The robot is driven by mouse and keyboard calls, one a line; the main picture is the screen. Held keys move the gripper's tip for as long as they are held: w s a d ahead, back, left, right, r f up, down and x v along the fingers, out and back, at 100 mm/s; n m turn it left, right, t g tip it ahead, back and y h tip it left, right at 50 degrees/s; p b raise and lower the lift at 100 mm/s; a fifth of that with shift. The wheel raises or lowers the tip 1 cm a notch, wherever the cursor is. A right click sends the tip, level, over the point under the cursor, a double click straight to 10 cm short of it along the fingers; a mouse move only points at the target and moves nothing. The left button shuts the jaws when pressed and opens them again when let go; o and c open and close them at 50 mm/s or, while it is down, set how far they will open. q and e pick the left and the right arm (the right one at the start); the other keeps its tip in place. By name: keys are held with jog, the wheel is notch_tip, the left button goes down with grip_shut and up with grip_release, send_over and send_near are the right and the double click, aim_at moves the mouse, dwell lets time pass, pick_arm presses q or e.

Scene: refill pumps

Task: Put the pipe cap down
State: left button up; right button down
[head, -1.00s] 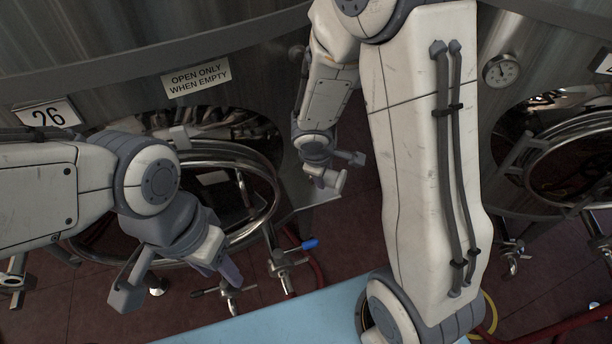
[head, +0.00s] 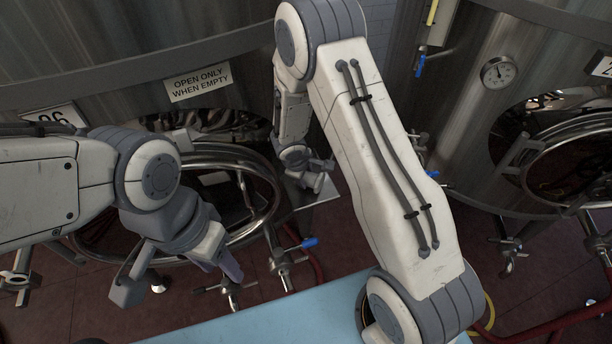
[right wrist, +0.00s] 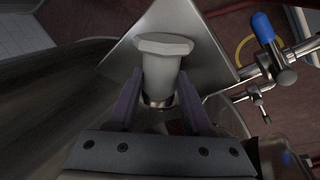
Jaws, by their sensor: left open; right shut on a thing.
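The pipe cap (right wrist: 164,66) is a pale grey piece with a wide faceted head and a round body. In the right wrist view it sits between the two dark fingers of my right gripper (right wrist: 160,88), which is shut on it. A grey metal plate (right wrist: 205,48) lies behind or under the cap; I cannot tell whether they touch. In the head view my right gripper (head: 318,178) is small and partly hidden, close to the same plate (head: 328,193) beside the tank. My left gripper (head: 172,272) is open and empty at the lower left.
A large steel tank (head: 120,60) with an open round hatch (head: 250,160) stands behind the arms. Valves, one with a blue handle (head: 310,242), stick out below it. A light blue surface (head: 280,315) lies at the front. A second tank (head: 460,120) stands at the right.

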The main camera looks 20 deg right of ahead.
jog(key=shift+f, duration=0.15)
jog(key=shift+c, duration=1.6)
grip_release()
